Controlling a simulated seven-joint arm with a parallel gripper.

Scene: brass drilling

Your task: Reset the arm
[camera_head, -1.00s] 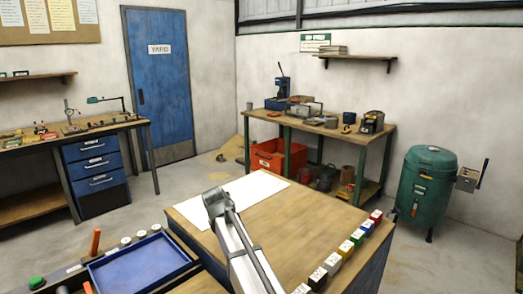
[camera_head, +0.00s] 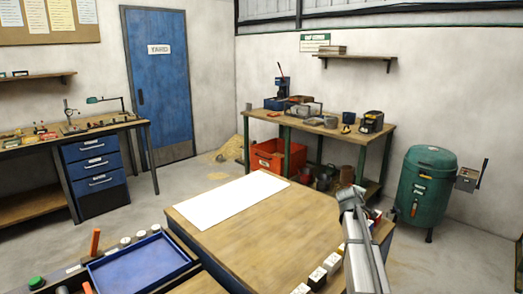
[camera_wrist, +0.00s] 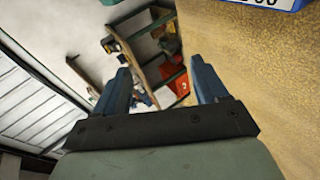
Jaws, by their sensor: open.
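My gripper (camera_wrist: 163,82) shows in the wrist view with its two blue fingers spread apart and nothing between them. In the head view my grey arm (camera_head: 361,240) reaches up over the right side of the wooden table (camera_head: 255,225); its fingers cannot be made out there. The arm hides part of a row of labelled blocks (camera_head: 331,262) along the table's right edge. In the wrist view the scene is tilted, and a blue thing with a white label (camera_wrist: 265,4) is cut off at the top right.
A white sheet (camera_head: 232,199) lies on the table's left part. A blue tray (camera_head: 140,264) is at the front left. A green drum (camera_head: 425,185) stands at right. A workbench (camera_head: 330,127) with a red crate (camera_head: 268,157) stands behind. The table's middle is clear.

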